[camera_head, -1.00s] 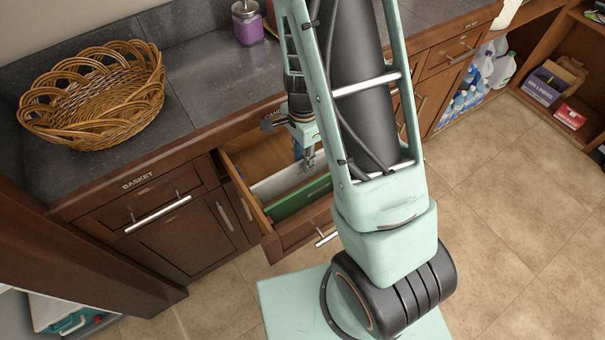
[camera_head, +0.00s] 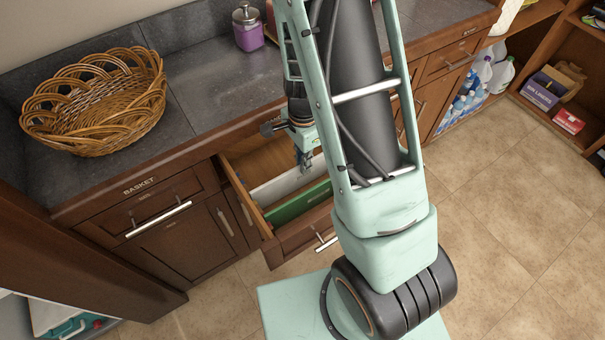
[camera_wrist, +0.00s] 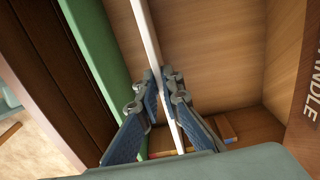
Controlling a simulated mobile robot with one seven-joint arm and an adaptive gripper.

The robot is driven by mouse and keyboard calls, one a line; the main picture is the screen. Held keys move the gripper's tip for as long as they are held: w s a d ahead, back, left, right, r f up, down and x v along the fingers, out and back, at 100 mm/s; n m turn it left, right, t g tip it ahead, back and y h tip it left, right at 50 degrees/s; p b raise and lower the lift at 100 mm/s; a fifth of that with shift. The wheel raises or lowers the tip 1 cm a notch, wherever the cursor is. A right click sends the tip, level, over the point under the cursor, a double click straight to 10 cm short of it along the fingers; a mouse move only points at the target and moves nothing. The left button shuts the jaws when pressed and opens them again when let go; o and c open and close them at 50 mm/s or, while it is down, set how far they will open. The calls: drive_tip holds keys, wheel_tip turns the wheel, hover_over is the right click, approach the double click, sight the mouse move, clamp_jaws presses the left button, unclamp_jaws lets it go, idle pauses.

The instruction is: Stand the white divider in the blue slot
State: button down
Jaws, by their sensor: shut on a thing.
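The white divider (camera_head: 284,187) is a thin upright panel in the open drawer (camera_head: 288,240). In the wrist view the white divider (camera_wrist: 149,38) runs between the two fingers. My gripper (camera_head: 303,166) is shut on its upper edge; in the wrist view my gripper (camera_wrist: 166,92) has one finger on each side. A green divider (camera_wrist: 100,55) stands to the left, apart from the white one; it also shows in the head view (camera_head: 300,205). A small blue mark (camera_wrist: 230,140) lies near coloured strips low in the drawer. Whether the divider's lower edge sits in a slot is hidden.
Bare wooden drawer floor (camera_wrist: 215,50) shows right of the white divider. A wicker basket (camera_head: 95,100) and a purple jar (camera_head: 248,30) stand on the dark counter. Part of the drawer is hidden behind my arm.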

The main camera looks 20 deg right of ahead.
wheel_tip(320, 180, up, 11)
drive_tip(key=p, duration=0.9)
drive_tip(key=shift+r+p, duration=0.15)
drive_tip(key=shift+p, duration=0.15)
idle(0.6)
drive_tip(key=w+a+r+p, duration=0.1)
drive_tip(key=w+a+r, duration=0.1)
drive_tip(key=w, duration=0.4)
drive_tip(key=shift+w+r, duration=0.35)
drive_tip(key=shift+r, duration=0.35)
drive_tip(key=shift+a+f, duration=0.1)
drive_tip(key=shift+f, duration=0.05)
drive_tip(key=shift+f+b, duration=2.1)
drive_tip(key=shift+f, duration=0.65)
drive_tip(key=shift+f+b, duration=1.75)
drive_tip(key=shift+f, duration=0.7)
